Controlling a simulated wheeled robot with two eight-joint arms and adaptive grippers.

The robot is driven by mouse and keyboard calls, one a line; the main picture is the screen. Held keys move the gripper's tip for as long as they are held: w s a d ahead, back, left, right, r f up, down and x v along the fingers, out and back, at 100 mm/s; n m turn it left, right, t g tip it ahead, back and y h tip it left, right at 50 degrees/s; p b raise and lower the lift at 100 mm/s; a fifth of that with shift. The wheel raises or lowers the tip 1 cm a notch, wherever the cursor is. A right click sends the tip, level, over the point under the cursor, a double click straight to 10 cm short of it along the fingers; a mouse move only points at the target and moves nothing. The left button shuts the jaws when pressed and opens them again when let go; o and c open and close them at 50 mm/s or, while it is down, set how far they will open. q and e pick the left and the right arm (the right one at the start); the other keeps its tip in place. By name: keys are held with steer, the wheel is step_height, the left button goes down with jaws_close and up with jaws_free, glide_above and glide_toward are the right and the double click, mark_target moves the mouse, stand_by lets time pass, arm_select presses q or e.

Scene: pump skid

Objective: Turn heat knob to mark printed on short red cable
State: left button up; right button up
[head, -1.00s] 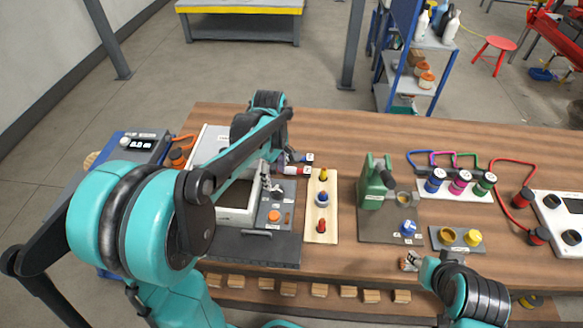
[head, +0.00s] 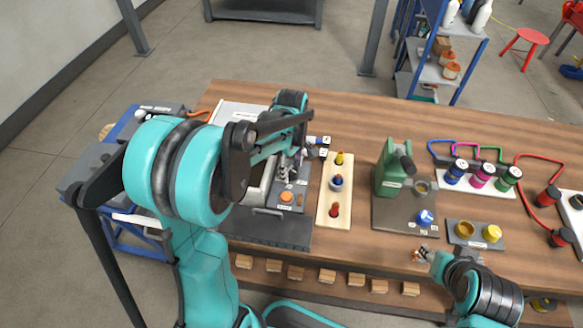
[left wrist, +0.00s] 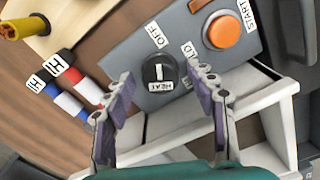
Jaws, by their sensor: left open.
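The black heat knob (left wrist: 160,72) with a white pointer line shows in the left wrist view, on a grey panel (left wrist: 125,50) with OFF and a partly hidden second mark around it. My left gripper (left wrist: 163,78) is open, its fingers on either side of the knob in the picture; I cannot tell if they touch it. In the head view my left gripper (head: 284,166) hides the knob. Two banded cable ends with red and blue parts and white tags (left wrist: 57,62) lie left of the panel; I cannot tell which is the short red cable. My right gripper (head: 422,254) is near the table's front edge, its opening unclear.
An orange START button (left wrist: 224,32) sits beside the knob. A wooden board (head: 327,212) with coloured pegs stands right of the panel. A green device (head: 391,167), coloured jars (head: 482,175) and a grey tray (head: 456,242) with cups are farther right.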

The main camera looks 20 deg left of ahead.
arm_select(q)
steer(key=c, duration=1.2)
steer(key=shift+o, duration=0.2)
steer(key=shift+m, duration=0.3)
steer(key=m+p, duration=0.1)
steer(key=m, duration=0.2)
steer(key=shift+m, duration=0.4)
steer(key=m+p, duration=0.1)
steer(key=m, duration=0.8)
steer(key=shift+p, duration=0.35)
steer(key=m, duration=0.3)
steer(key=shift+m, duration=0.4)
steer(key=m+p, duration=0.1)
steer(key=m, duration=0.5)
steer(key=shift+m, duration=0.4)
